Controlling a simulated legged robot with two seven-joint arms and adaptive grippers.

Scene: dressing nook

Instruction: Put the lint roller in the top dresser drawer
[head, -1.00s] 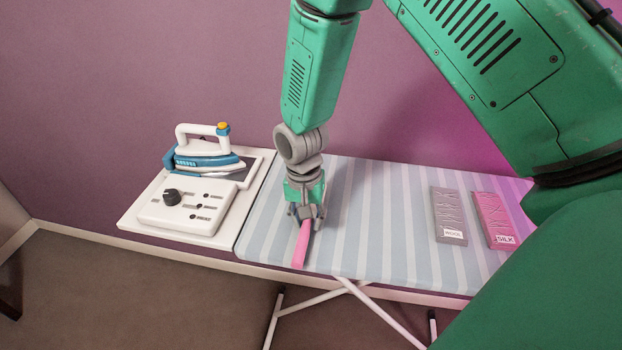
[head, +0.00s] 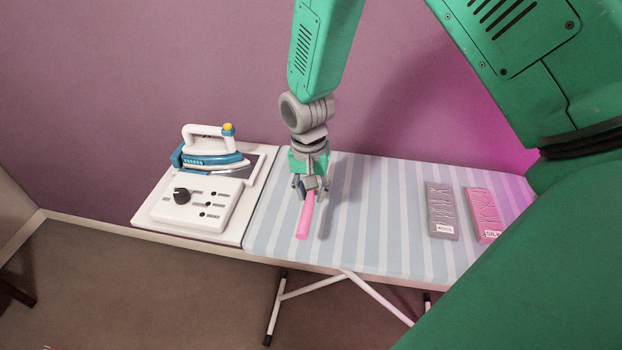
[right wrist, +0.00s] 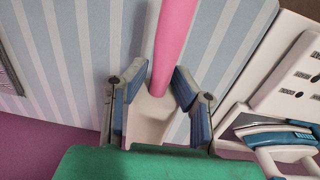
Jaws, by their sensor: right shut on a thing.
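The lint roller shows as a pink rod (head: 304,217) in the head view, hanging from my right gripper (head: 309,186) above the striped ironing board. My right gripper is shut on it. In the right wrist view the pink rod (right wrist: 174,45) runs up from a pale, wider part (right wrist: 151,118) between the blue-padded fingers (right wrist: 152,95). A shadow falls on the board beside the rod, so it appears lifted. The dresser and its top drawer are not in view. My left gripper is not in view.
A blue-white iron (head: 212,155) stands on a white panel with a control box (head: 192,202) at left. Floor is bare in front.

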